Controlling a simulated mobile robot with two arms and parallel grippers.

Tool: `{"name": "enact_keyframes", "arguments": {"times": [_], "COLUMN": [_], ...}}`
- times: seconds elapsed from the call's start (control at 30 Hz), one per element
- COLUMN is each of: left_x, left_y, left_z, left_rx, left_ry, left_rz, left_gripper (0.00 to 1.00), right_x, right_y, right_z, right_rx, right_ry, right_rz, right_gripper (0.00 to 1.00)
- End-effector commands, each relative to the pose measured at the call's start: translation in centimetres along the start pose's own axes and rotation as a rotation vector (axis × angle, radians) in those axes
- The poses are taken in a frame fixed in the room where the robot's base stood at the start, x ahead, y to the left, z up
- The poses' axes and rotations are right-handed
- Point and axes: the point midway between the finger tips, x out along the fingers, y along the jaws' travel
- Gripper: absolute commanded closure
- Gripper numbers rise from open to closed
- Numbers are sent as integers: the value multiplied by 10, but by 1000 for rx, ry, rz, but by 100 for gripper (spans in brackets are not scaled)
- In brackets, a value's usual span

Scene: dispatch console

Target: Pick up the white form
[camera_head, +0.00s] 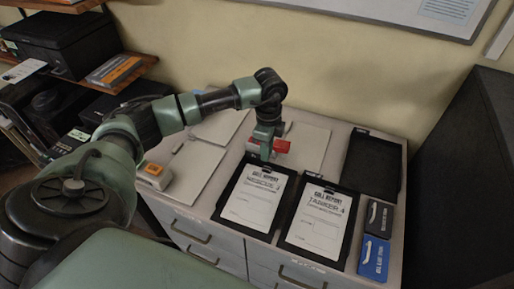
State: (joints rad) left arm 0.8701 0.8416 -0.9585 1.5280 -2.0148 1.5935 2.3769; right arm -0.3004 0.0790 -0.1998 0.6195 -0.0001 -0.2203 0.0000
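Two white printed forms headed "CALL REPORT" lie on black clipboards on the grey cabinet top (222,152). The left form (256,198) appears to read "RESCUE" and the right form (320,217) "TANKER-4", though the print is small. Which one the task names I cannot tell. My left gripper (267,147) points down at the upper edge of the left clipboard (228,183). Its fingers are too small and dark to show whether they are open or shut, or touching anything. A red object (295,146) shows right beside it. My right gripper is out of view.
Pale blank sheets or folders (192,168) lie behind and left of the clipboards. An empty black tray (372,166) is at the right, with a dark box (379,218) and a blue box (374,257) in front. A white device with an orange button (154,175) sits left.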

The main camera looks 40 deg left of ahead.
Motion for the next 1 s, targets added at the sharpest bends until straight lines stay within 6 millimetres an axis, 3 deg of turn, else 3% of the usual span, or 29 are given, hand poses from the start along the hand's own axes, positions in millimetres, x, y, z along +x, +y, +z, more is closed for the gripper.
{"name": "enact_keyframes", "arguments": {"times": [0.57,0.83,0.9,1.0], "left_x": [74,74,74,74], "left_y": [0,0,0,0], "left_z": [10,9,9,9], "left_rx": [-5,-4,-3,-3], "left_ry": [-7,-5,-5,-5], "left_rz": [2,2,2,2], "left_gripper": [81,81,98,100], "right_x": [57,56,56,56], "right_y": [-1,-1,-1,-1], "right_z": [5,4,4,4], "right_rx": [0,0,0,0], "right_ry": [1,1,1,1], "right_rz": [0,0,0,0], "right_gripper": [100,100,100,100]}}
